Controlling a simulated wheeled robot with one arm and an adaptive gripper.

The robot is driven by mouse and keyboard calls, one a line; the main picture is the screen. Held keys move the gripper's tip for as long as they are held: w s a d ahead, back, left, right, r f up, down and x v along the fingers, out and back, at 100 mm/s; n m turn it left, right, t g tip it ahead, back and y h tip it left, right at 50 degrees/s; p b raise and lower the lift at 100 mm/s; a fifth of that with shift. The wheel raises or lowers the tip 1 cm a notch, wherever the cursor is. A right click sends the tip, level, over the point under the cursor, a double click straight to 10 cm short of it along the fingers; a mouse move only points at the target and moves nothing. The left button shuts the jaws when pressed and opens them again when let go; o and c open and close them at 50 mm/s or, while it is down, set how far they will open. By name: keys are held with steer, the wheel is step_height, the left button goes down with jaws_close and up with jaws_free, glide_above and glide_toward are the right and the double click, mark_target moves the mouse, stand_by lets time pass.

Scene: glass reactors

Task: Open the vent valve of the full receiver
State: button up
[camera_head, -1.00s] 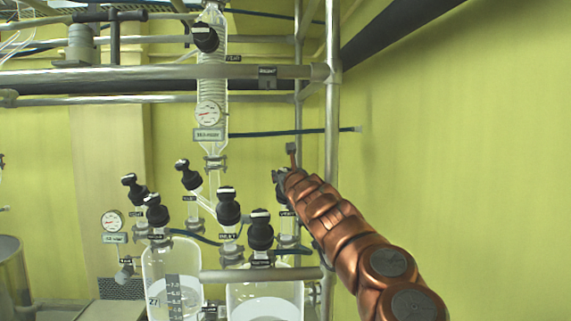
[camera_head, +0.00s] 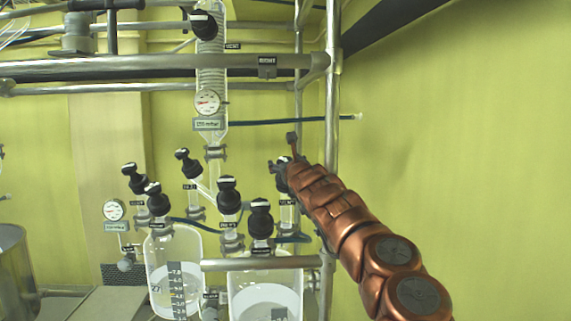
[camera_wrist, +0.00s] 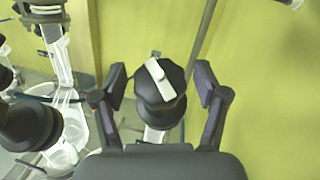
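In the wrist view a black valve knob (camera_wrist: 159,85) with a white bar handle stands between the two fingers of my gripper (camera_wrist: 160,86). Both fingers are open, with a visible gap on each side of the knob. In the head view my gripper (camera_head: 283,168) is at the valve at the right end of the row, beside the upright pole. It hides part of that knob; a small label (camera_head: 287,203) below appears to read VENT. Two glass receivers, left (camera_head: 190,243) and right (camera_head: 290,280), contain pale liquid.
Other black knobs stand close to the left, including one (camera_head: 228,188) and one above the right receiver (camera_head: 261,217). A metal pole (camera_head: 331,130) and horizontal rails (camera_head: 150,66) frame the glassware. A condenser with a gauge (camera_head: 207,101) hangs above. The yellow wall side at right is open.

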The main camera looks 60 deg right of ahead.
steer(key=shift+s+a, duration=0.1)
stand_by(0.3)
steer(key=shift+s+a, duration=0.2)
steer(key=shift+s, duration=0.25)
steer(key=v, duration=1)
steer(key=shift+s+a, duration=0.25)
steer(key=shift+a, duration=0.1)
steer(key=shift+w, duration=0.1)
